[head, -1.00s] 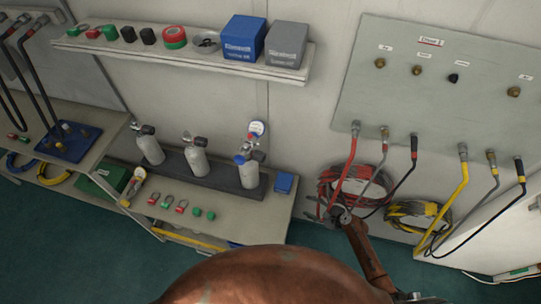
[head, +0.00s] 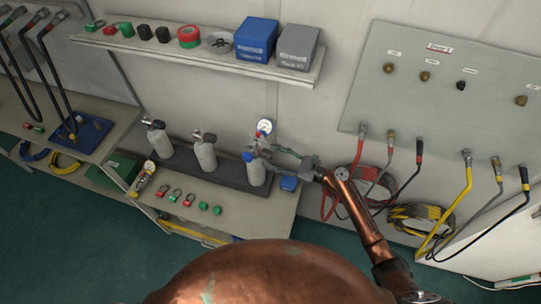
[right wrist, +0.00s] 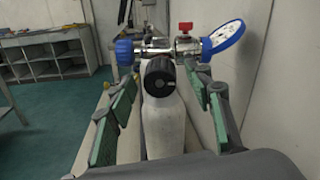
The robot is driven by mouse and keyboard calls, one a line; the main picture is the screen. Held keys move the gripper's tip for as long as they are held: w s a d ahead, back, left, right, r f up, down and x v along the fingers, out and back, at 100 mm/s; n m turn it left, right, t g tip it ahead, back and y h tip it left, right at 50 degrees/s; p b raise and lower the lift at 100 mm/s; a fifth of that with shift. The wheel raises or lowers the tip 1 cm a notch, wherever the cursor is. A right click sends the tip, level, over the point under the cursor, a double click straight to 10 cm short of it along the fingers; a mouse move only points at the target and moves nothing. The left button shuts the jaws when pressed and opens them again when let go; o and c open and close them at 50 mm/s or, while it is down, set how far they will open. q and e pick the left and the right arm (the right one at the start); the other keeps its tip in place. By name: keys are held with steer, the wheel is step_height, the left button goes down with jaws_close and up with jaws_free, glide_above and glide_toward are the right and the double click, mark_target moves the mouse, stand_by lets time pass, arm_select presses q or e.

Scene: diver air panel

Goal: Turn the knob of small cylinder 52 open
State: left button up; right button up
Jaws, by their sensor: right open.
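Three grey small cylinders stand in a dark rack: a left one (head: 158,143), a middle one (head: 205,153) and a right one (head: 256,173). I cannot read any number on them. The right one carries a regulator with a blue handwheel and a round gauge (head: 264,127). In the right wrist view its black knob (right wrist: 159,77) faces me, with the pale cylinder body (right wrist: 168,125) below. My right gripper (head: 279,160) is open, its green-padded fingers either side of the knob and cylinder, with gaps visible. My left gripper is not in view.
A blue box (head: 289,184) sits just right of the rack, under my right gripper. Hoses (head: 361,160) hang from the wall panel at right. A shelf (head: 180,52) runs above.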

steer(key=shift+w+a, duration=0.25)
steer(key=shift+a, duration=0.25)
steer(key=c, duration=1.2)
